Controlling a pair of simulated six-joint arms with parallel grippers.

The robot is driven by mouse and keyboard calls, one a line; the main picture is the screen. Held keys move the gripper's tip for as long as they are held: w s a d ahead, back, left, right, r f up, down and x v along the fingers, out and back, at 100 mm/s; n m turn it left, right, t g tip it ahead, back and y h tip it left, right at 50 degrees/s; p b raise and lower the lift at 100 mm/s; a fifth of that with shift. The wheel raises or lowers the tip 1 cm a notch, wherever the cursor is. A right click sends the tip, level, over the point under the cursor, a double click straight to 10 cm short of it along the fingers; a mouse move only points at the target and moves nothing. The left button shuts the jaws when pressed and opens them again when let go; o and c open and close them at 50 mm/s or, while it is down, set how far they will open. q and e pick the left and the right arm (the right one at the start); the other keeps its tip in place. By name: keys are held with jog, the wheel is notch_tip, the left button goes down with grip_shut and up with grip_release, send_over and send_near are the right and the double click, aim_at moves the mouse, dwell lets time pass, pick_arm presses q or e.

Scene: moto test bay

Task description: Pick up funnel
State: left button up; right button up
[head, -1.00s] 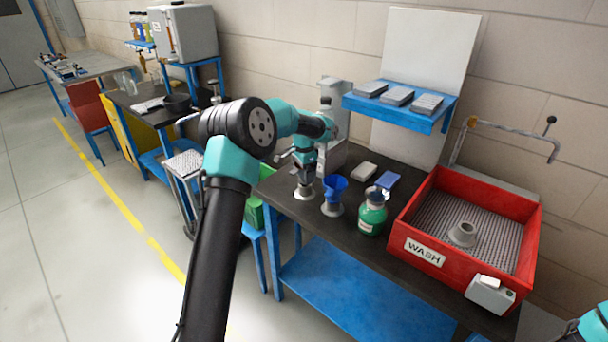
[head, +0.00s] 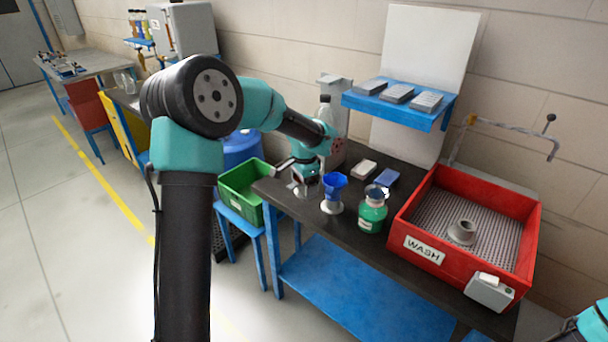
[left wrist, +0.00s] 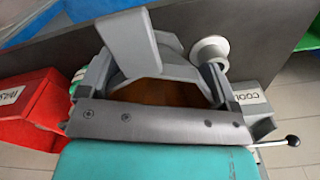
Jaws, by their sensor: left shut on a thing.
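In the left wrist view, grey parts and a brown patch show between the jaws of my left gripper (left wrist: 155,75). A pale round piece (left wrist: 210,50) shows beyond them. My right gripper is not in view.
A green bottle (head: 372,213) stands close right of the funnel. The red WASH tray (head: 425,250) holds a grey flared piece (head: 462,232). A green bin (head: 240,190) is left of the bench, and a blue shelf (head: 440,120) hangs above. The COOL unit (left wrist: 255,98) is close.

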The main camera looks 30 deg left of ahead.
pick_arm(q)
jog(key=shift+s+d+r, duration=0.1)
jog(key=shift+s+d, duration=0.35)
jog(key=shift+s, duration=0.3)
jog(key=shift+s+d+r, duration=0.1)
jog(key=shift+s+d, duration=0.35)
jog(key=shift+s, duration=0.3)
jog(key=shift+r, duration=2.45)
jog(key=d+r+n, duration=0.3)
jog(key=d, duration=1.1)
jog(key=d+r+n, duration=0.2)
jog(key=d+n, duration=0.1)
jog(key=d, duration=1.1)
jog(key=shift+r+n, duration=0.3)
jog(key=shift+r, duration=0.1)
